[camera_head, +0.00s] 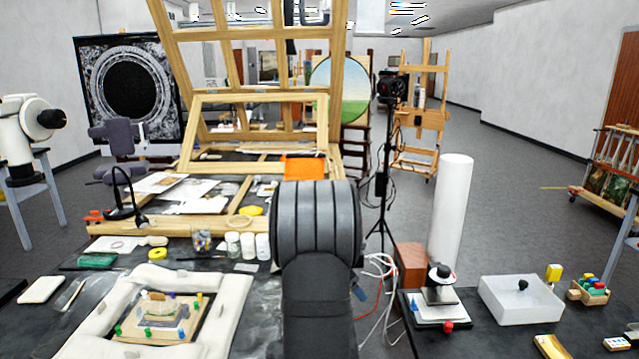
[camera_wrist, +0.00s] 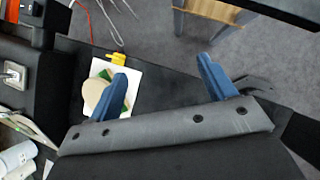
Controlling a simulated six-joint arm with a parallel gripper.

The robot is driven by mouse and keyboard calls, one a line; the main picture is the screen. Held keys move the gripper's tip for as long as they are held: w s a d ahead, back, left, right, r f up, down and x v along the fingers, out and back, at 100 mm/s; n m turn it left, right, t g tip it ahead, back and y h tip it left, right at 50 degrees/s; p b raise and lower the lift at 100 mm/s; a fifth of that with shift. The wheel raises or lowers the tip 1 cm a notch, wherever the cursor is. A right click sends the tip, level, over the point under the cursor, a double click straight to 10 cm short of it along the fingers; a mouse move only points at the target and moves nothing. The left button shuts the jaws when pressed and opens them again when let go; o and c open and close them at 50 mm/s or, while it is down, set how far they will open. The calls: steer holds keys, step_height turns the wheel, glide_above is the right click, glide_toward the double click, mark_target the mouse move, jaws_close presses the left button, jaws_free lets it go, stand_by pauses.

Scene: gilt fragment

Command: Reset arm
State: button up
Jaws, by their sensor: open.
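My gripper (camera_wrist: 165,68) shows in the wrist view with its two blue fingers spread wide apart and nothing between them. Dark bench surface lies beneath it. Behind the left finger is a white square plate (camera_wrist: 132,99) with a beige rounded piece (camera_wrist: 95,95), a green part and a yellow part (camera_wrist: 118,58); the finger hides some of it. I cannot tell whether they touch. In the head view my grey arm fills the centre and hides most of the gripper. The gilt fragment (camera_head: 157,311) appears to lie inside a white padded frame (camera_head: 226,318) at the lower left, among small coloured pegs.
White jars (camera_head: 248,245) stand left of my arm, below a wooden easel frame (camera_head: 184,168). A tripod (camera_head: 384,180) and white column (camera_head: 453,215) stand behind.

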steer(key=m, duration=0.1)
steer(key=s+f+m+g, duration=0.1)
steer(key=m, duration=0.1)
steer(key=a+f+m+g, duration=0.1)
steer(key=shift+s+h, duration=0.4)
steer(key=s+m+g, duration=0.1)
steer(key=m, duration=0.1)
steer(key=a+f+m+g, duration=0.1)
steer(key=m, duration=0.1)
steer(key=s+m+g, duration=0.1)
steer(key=m, duration=0.1)
steer(key=shift+s+a+f+g, duration=0.25)
steer(key=shift+s+f+g, duration=0.05)
steer(key=shift+s+g, duration=0.1)
steer(key=shift+w, duration=0.1)
